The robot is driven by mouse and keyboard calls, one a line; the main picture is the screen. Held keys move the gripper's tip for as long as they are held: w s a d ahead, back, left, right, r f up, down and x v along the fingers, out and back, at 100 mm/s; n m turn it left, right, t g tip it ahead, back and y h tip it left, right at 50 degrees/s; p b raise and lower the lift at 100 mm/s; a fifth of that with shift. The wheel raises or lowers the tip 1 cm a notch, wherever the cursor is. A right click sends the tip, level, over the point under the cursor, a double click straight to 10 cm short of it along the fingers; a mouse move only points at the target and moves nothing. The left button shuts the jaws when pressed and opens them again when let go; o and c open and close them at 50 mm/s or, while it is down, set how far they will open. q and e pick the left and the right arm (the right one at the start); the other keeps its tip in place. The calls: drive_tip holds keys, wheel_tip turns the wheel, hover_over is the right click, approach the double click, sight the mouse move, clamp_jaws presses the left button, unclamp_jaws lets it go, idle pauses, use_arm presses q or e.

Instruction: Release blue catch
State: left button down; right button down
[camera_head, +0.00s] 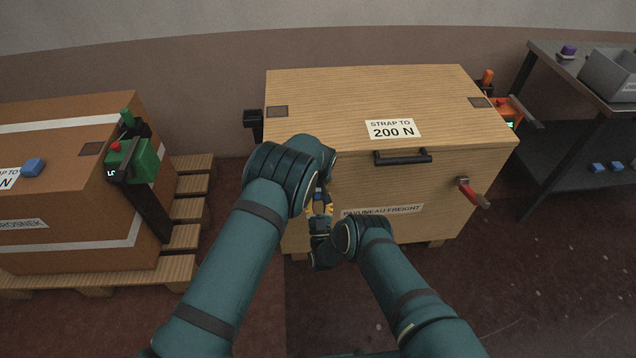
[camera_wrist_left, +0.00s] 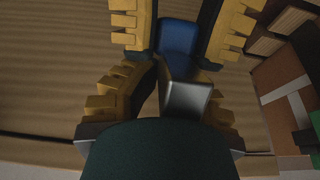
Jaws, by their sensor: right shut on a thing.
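A small blue catch (camera_head: 318,194) is in front of the large wooden crate, close to its left front side. In the left wrist view the blue catch (camera_wrist_left: 179,37) sits among yellow ridged fingers, with a grey block just below it in the picture. My right gripper (camera_head: 319,207) comes up from below with its yellow fingers shut on the catch. My left gripper's jaws are hidden behind my left arm in the head view. In the left wrist view my left gripper (camera_wrist_left: 178,72) is close to the catch; whether its fingers touch it is unclear.
The wooden crate (camera_head: 345,95) has a black handle (camera_head: 402,157) and a red lever (camera_head: 473,193). A strapped brown box (camera_head: 70,130) with a green tool (camera_head: 133,160) stands on a pallet at left, another blue piece (camera_head: 33,168) on it. A grey shelf (camera_head: 560,125) stands at right.

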use_arm(q)
drive_tip(key=shift+s+f, duration=0.45)
drive_tip(key=shift+s, duration=0.25)
